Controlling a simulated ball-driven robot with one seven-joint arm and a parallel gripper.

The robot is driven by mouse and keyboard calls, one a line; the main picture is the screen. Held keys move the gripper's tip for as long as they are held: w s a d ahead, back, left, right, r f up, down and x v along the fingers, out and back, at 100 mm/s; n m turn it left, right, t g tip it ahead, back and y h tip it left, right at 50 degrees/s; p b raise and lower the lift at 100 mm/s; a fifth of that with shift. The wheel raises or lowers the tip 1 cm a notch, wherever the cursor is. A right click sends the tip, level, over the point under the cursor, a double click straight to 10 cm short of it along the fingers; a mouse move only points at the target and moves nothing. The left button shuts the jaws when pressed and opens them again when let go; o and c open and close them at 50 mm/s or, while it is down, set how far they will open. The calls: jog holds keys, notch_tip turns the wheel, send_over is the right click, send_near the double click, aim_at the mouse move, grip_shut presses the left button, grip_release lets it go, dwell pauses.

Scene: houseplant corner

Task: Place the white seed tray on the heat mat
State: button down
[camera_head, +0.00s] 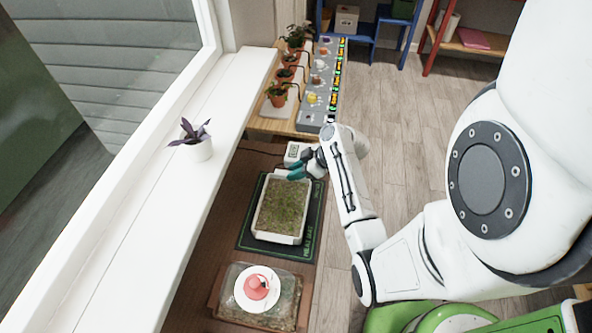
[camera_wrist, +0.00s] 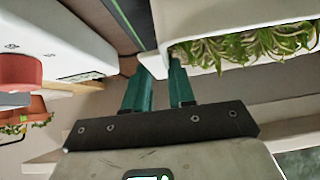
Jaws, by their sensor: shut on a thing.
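The white seed tray (camera_head: 277,239) is full of green sprouts over brown soil.
A white box (camera_head: 295,150) stands just beyond the mat. A clear-covered tray (camera_head: 288,310) bearing a white plate (camera_head: 243,298) and a red object (camera_head: 257,285) is at the near end. A potted purple plant (camera_head: 198,148) stands on the windowsill (camera_head: 150,225). Several potted plants stand farther back.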

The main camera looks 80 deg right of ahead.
jog(key=c, duration=1)
grip_release()
jog(key=shift+o, duration=0.2)
jog(key=shift+s, duration=0.1)
jog(key=a+v, duration=0.1)
jog(key=v, duration=1)
jog(key=shift+s+d+r+b, duration=0.25)
jog(key=shift+d+r+b, duration=0.05)
jog(key=shift+d+r, duration=0.15)
jog(key=shift+f, duration=0.1)
